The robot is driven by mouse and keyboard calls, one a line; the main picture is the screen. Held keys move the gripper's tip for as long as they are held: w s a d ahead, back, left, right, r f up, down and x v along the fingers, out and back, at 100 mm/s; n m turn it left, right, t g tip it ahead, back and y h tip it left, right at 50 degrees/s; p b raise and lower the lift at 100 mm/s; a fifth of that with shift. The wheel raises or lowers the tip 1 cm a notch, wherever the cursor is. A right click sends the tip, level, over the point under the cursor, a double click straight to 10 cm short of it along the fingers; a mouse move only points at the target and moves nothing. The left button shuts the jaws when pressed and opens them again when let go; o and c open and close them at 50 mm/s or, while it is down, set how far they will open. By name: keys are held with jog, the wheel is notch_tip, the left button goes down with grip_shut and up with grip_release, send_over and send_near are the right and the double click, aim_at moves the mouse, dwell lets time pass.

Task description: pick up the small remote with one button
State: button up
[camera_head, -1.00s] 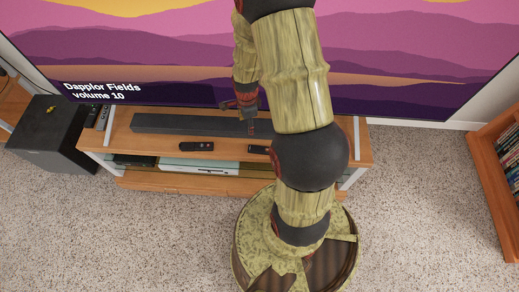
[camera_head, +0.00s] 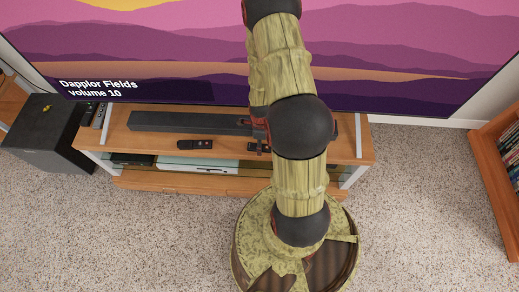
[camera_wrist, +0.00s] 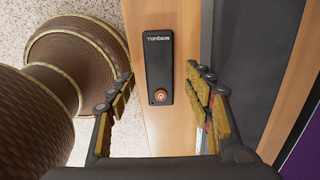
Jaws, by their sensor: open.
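The small dark remote (camera_wrist: 160,50) with one round orange-brown button lies on the wooden TV stand in the wrist view. In the head view only its left part (camera_head: 252,147) shows; my arm hides the rest. My gripper (camera_wrist: 161,76) is open and empty, with one finger on each side of the remote in the wrist view. Whether the fingers are down at the remote's height is hard to tell. In the head view my gripper (camera_head: 262,138) is mostly hidden behind my arm, just over the stand's shelf.
A dark soundbar (camera_head: 185,123) runs behind both, and shows close beside the right finger in the wrist view (camera_wrist: 245,50). A large screen (camera_head: 400,60) stands behind. A black speaker (camera_head: 45,140) is at left.

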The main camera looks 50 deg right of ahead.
jog(key=shift+f, duration=0.75)
jog(key=shift+r, duration=0.1)
jog(key=shift+c, duration=0.8)
jog(key=c, duration=1.1)
